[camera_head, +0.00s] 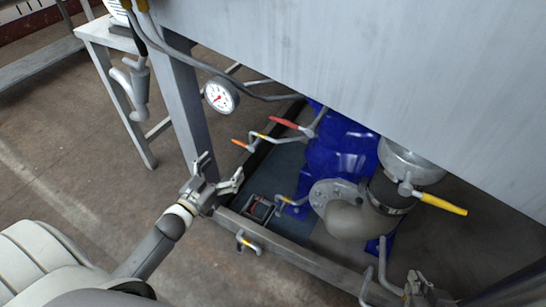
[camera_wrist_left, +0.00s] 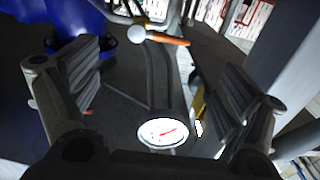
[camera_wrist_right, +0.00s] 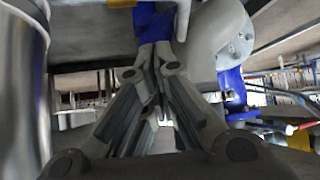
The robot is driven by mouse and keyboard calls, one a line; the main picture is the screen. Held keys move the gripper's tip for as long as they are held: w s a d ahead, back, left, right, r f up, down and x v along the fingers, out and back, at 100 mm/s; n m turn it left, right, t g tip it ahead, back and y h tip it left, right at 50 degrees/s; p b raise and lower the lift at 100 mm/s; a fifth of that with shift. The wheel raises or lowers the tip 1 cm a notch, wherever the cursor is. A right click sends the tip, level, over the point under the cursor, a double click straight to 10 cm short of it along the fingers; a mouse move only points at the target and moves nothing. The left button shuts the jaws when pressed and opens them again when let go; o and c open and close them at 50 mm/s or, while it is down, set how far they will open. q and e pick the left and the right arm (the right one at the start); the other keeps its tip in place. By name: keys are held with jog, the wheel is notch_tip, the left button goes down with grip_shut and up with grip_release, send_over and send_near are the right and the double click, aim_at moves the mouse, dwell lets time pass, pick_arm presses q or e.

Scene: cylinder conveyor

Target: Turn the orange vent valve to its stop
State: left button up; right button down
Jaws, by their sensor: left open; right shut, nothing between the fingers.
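The orange vent valve handle (camera_head: 240,144) is a small lever on thin pipework beside the blue machine, behind the left gripper. In the left wrist view the orange handle (camera_wrist_left: 168,38) lies nearly level at the top, with a pale round hub at its left end. My left gripper (camera_head: 221,167) is open and empty, apart from the handle. In the left wrist view its fingers (camera_wrist_left: 160,78) stand wide either side, with the handle beyond them. My right gripper (camera_head: 418,277) is at the lower right, partly in view. In the right wrist view its fingers (camera_wrist_right: 157,55) are shut and empty.
A red-handled lever (camera_head: 284,123) is right of the orange one. A round gauge (camera_head: 220,96) hangs above. A yellow-handled valve (camera_head: 443,204) sits by the large grey elbow pipe (camera_head: 355,221). A metal post (camera_head: 186,105) stands left of the handle. Open floor (camera_head: 70,150) lies left.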

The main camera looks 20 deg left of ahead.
aim_at(242, 145)
pick_arm(q)
jog(key=w+b, duration=0.1)
jog(key=w, duration=0.5)
jog(key=w+b, duration=0.1)
jog(key=w, duration=0.3)
jog(key=shift+d+f+b, duration=0.2)
jog(key=shift+d+b, duration=0.1)
jog(key=shift+b, duration=0.05)
jog(key=shift+w, duration=0.4)
pick_arm(e)
jog(key=w+a+r+t+y, duration=0.2)
jog(key=w+r+t, duration=0.4)
jog(key=r, duration=0.4)
jog(key=shift+w+a+r+t, duration=0.25)
jog(key=shift+a+r+t, duration=0.15)
jog(key=shift+a+t, duration=0.25)
pick_arm(q)
jog(key=shift+c, duration=0.4)
pick_arm(e)
jog(key=shift+d, duration=0.1)
pick_arm(q)
jog(key=shift+r, duration=0.1)
jog(key=c, duration=1.5)
